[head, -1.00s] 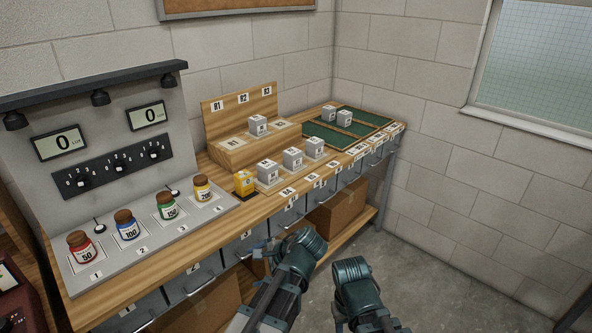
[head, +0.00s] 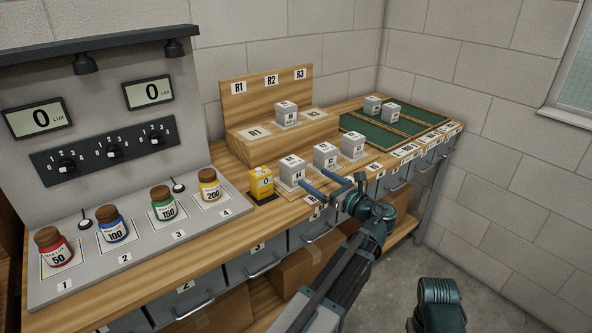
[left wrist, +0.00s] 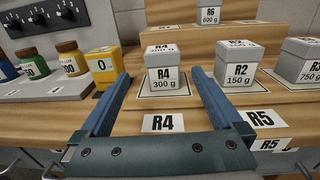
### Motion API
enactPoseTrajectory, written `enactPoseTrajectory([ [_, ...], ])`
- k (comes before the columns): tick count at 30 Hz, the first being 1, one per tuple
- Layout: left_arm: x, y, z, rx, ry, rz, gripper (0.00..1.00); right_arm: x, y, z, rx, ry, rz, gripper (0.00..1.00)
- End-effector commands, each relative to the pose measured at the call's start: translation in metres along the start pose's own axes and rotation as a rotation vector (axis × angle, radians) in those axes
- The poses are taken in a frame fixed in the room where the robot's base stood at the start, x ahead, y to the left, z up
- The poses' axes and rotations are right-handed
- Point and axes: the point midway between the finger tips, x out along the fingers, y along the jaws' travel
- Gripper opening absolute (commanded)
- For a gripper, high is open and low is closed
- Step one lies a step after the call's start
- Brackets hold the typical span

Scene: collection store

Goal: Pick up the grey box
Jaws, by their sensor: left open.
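Several grey boxes with white labels stand on the wooden bench. The nearest one, labelled R4 300 g (left wrist: 163,70), is upright on its pad and also shows in the head view (head: 291,171). My left gripper (left wrist: 159,76) is open and empty, with its two blue fingers pointing at this box, one towards each side. In the head view the left gripper (head: 311,177) is low over the bench's front edge. Grey boxes R2 150 g (left wrist: 240,65) and R3 750 g (left wrist: 299,61) stand to its right. My right gripper is out of view.
A yellow block marked 0 (head: 261,182) stands just left of the R4 box. A raised wooden step (head: 240,147) behind carries a grey box marked R6 600 g (left wrist: 210,15). Several capped jars (head: 112,224) stand on the grey panel at left. Green trays (head: 372,134) hold two grey boxes.

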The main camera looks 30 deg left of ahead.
Motion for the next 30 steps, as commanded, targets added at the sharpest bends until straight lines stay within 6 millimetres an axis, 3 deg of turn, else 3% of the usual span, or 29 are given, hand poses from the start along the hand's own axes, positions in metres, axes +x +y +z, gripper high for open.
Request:
enactPoseTrajectory([
  [3, 0.026, -0.001, 0.000, -0.001, 0.001, 0.004, 1.00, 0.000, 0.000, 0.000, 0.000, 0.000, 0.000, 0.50],
  [9, 0.055, -0.001, 0.000, -0.002, 0.001, 0.002, 1.00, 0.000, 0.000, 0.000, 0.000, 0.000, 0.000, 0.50],
  [22, 0.070, -0.002, 0.000, -0.002, 0.002, 0.001, 1.00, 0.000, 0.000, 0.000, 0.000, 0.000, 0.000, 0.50],
  [30, 0.107, -0.005, 0.001, -0.002, 0.002, 0.004, 1.00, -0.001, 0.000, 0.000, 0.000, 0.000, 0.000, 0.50],
])
